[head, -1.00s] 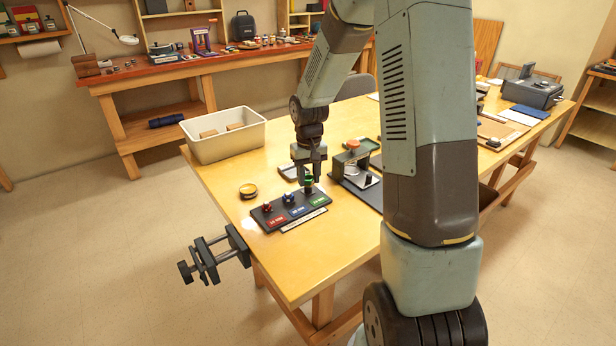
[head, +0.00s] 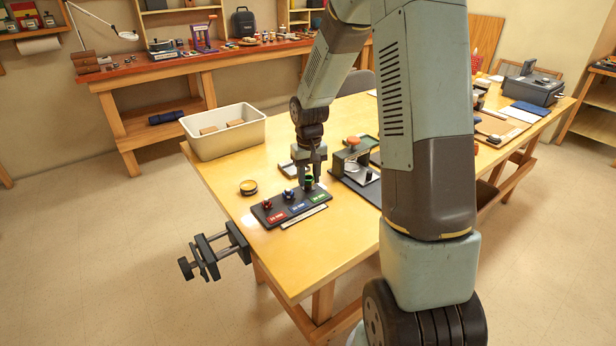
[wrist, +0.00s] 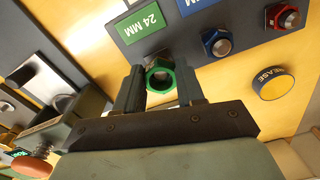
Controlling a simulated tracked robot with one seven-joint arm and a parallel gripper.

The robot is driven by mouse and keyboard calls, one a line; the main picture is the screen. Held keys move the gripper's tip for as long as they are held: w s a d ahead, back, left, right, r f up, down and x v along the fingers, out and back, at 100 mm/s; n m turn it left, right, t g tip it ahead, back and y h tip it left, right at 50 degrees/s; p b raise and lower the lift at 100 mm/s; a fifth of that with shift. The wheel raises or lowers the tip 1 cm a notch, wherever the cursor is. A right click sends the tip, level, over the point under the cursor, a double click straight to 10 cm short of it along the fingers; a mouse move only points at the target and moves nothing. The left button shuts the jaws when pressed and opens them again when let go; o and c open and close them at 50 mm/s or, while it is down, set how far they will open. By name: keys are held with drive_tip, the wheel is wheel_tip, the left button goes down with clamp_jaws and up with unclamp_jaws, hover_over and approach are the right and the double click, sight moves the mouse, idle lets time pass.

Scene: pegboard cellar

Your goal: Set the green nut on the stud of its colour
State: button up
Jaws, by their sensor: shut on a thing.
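The green nut (wrist: 160,75) is an open hexagonal ring between the two fingers of my gripper (wrist: 158,88), which is shut on it. It also shows small under my gripper in the head view (head: 309,180). The nut is at the green "24 MM" label end of the dark stud board (head: 290,206), in line with the other studs. Grey shows inside its hole, but I cannot tell whether it is around the stud or just above it. A blue nut (wrist: 217,42) and a red nut (wrist: 283,17) sit on the board's other studs.
A round yellow grease tin (head: 248,187) stands left of the board. A press-like fixture with an orange knob (head: 354,143) is close on the right. A white bin (head: 225,133) stands behind, and a black clamp (head: 215,250) juts from the table's left edge.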

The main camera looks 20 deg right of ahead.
drive_tip(key=shift+f, duration=0.75)
idle(0.8)
drive_tip(key=o, duration=1.3)
drive_tip(key=shift+r, duration=4.05)
